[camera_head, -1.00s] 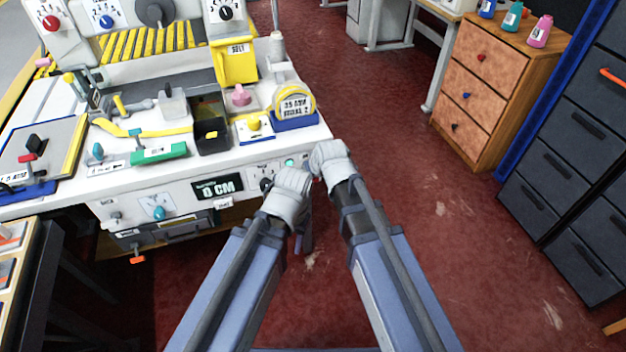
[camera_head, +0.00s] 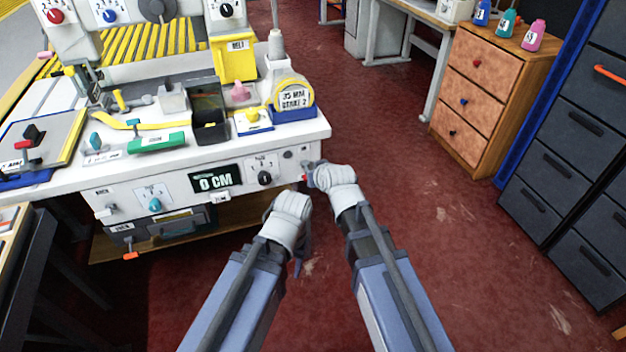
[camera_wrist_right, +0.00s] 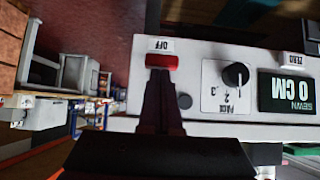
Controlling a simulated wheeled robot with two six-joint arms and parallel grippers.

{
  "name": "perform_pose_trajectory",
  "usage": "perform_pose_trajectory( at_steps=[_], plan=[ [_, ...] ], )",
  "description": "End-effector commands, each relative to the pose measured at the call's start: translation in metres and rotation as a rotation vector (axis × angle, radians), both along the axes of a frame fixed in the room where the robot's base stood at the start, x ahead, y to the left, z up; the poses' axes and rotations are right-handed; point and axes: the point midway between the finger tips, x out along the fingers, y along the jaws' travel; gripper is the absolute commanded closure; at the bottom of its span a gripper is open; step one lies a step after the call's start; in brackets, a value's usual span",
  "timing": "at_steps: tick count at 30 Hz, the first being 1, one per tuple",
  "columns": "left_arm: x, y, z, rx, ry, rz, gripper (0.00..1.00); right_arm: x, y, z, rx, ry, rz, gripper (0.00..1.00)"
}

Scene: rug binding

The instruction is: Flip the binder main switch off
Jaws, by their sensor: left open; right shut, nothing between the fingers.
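The binder's white front panel (camera_head: 232,182) faces me, with the red main switch (camera_head: 305,178) near its right end. In the right wrist view the red switch (camera_wrist_right: 162,62) sits beside a white OFF label (camera_wrist_right: 161,45). My right gripper (camera_head: 314,174) is shut and empty, its fingertips at the switch; in the wrist view they appear to touch its edge. The fingers partly cover the switch mount. The round lamp (camera_head: 288,154) near the switch is dark. My left gripper (camera_head: 302,250) is open and hangs below the panel's right end, away from the switch.
A black knob (camera_head: 265,178) and a lit display (camera_head: 215,180) reading 0 CM are left of the switch. A wooden drawer cabinet (camera_head: 480,95) stands right. The red floor between is clear.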

Motion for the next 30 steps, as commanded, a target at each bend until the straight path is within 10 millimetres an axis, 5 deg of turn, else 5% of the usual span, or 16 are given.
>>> perform_pose_trajectory(
  at_steps=[15, 30],
  plan=[
    [0.000, 0.001, -0.034, 0.003, -0.001, -0.001, 0.50, -0.006, -0.002, -0.025, 0.015, -0.045, 0.000, 1.00],
    [0.000, 0.001, -0.045, 0.006, -0.002, -0.002, 0.50, -0.006, -0.002, -0.037, 0.014, -0.044, -0.001, 1.00]
  ],
)
